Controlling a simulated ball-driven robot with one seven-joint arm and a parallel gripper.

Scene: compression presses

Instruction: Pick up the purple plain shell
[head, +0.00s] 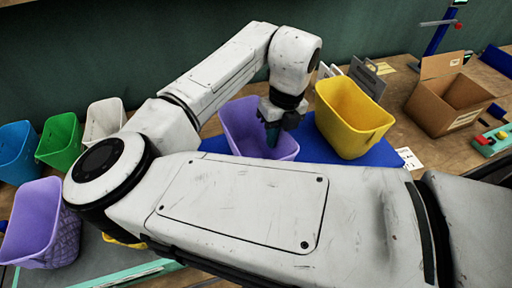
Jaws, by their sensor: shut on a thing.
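A plain purple shell (235,118), an open bin shape, is at the middle on the blue mat (318,150). My gripper (272,134) points down at its right side and is shut on its wall. The fingertips are small here and partly lost against the shell. My forearm hides the lower front of the shell, so I cannot tell whether it touches the mat. A second purple shell (38,225) stands at the far left; its side looks patterned.
A yellow shell (350,118) stands close to the right of my gripper. Blue (14,150), green (60,142) and white (103,120) shells stand at the left. A cardboard box (445,108) sits at the right. My arm covers much of the front.

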